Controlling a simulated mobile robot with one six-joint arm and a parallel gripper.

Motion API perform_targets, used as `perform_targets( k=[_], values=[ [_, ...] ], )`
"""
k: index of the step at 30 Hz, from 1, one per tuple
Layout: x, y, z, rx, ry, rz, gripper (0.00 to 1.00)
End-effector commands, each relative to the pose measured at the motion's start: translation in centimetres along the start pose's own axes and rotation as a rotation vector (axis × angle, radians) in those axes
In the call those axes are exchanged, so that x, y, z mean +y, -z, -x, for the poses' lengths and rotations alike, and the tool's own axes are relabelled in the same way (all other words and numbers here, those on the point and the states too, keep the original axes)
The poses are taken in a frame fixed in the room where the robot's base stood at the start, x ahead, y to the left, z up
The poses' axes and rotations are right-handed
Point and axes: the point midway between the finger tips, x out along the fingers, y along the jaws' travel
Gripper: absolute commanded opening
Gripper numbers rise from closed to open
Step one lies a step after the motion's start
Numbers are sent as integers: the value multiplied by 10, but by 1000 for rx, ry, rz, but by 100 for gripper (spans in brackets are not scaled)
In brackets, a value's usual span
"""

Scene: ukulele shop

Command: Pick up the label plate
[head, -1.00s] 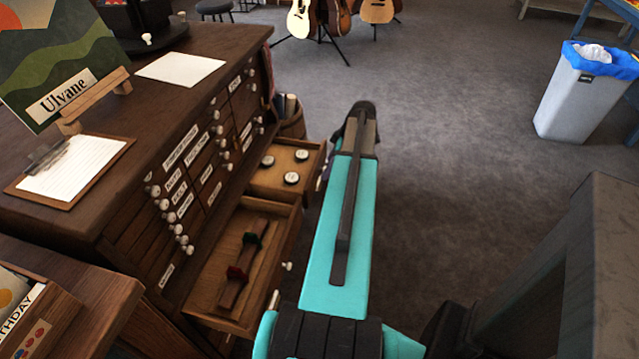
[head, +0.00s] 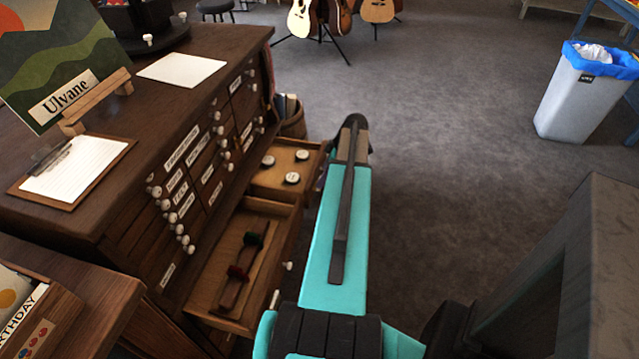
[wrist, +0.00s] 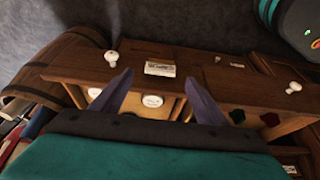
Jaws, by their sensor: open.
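A small white label plate (wrist: 160,68) with dark printing sits at the front of an open wooden drawer in the wrist view. I cannot tell whether it is fixed there or loose. My gripper (wrist: 159,77) is open, its two purple-grey fingers spread to the left and right of the plate. No contact shows, and the gap in depth is hard to judge. In the head view my teal arm hides most of the gripper and this plate.
The upper open drawer (head: 258,182) holds white round pieces. The lower open drawer (head: 207,290) holds a dark strip with green and red parts. A barrel (wrist: 40,80) stands close left.

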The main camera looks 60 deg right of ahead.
Motion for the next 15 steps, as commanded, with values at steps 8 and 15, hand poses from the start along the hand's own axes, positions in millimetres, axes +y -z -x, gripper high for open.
perform_targets(
  k=[8, 15],
  values=[
    [0, 1, -29, 0, 2, 0, 67],
    [0, 0, -37, 0, 0, 0, 67]
  ],
)
